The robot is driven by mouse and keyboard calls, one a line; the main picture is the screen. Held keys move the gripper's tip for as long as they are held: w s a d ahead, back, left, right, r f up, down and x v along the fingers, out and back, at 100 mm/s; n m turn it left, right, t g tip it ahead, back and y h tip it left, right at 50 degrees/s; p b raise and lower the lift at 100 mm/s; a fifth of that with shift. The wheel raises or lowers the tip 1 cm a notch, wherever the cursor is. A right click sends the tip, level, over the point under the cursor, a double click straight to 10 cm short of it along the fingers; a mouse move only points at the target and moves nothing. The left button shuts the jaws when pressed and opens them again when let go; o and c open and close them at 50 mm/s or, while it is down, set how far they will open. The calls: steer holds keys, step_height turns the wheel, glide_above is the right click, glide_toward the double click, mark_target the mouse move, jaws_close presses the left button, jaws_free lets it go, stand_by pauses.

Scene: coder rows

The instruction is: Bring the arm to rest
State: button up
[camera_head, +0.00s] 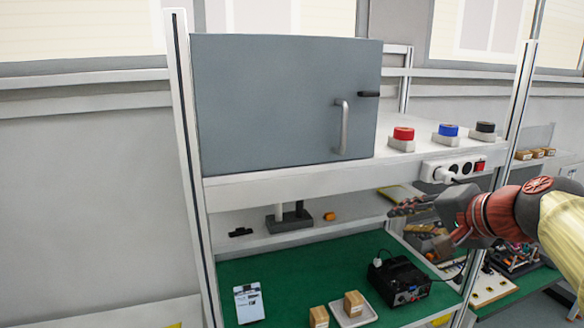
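My arm comes in from the right edge, with red and dark grey links and a yellow sleeve. My gripper (408,207) points left, in front of the bench's lower bay and below the shelf's power sockets. It is small and seen from the side, so I cannot tell how far apart its fingers are. I see nothing held in it.
A grey cabinet (270,105) stands on the white shelf (290,183), beside red (403,134), blue (448,130) and black (485,127) buttons. Below, the green bench top (285,280) holds a clipboard (249,302), boxes, a white tray (365,316) and a black device (400,280).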

steer(key=s+a+f+n+g+h+b, duration=0.1)
steer(key=s+f+n+g+b, duration=0.1)
steer(key=s+f, duration=0.6)
steer(key=s+a+f+n+g+h+b, duration=0.1)
steer(key=s+f+n+b, duration=0.3)
steer(key=s+f, duration=0.4)
steer(key=s+a+f+n+g+h+b, duration=0.1)
steer(key=s+f+b, duration=0.4)
steer(key=f, duration=1.4)
steer(key=shift+s+a+n+g+b, duration=0.35)
steer(key=shift+s+a+n+g, duration=0.45)
steer(key=shift+s+a+n, duration=0.5)
steer(key=shift+s+d+f, duration=0.1)
steer(key=shift+s+d, duration=0.1)
steer(key=shift+s, duration=0.05)
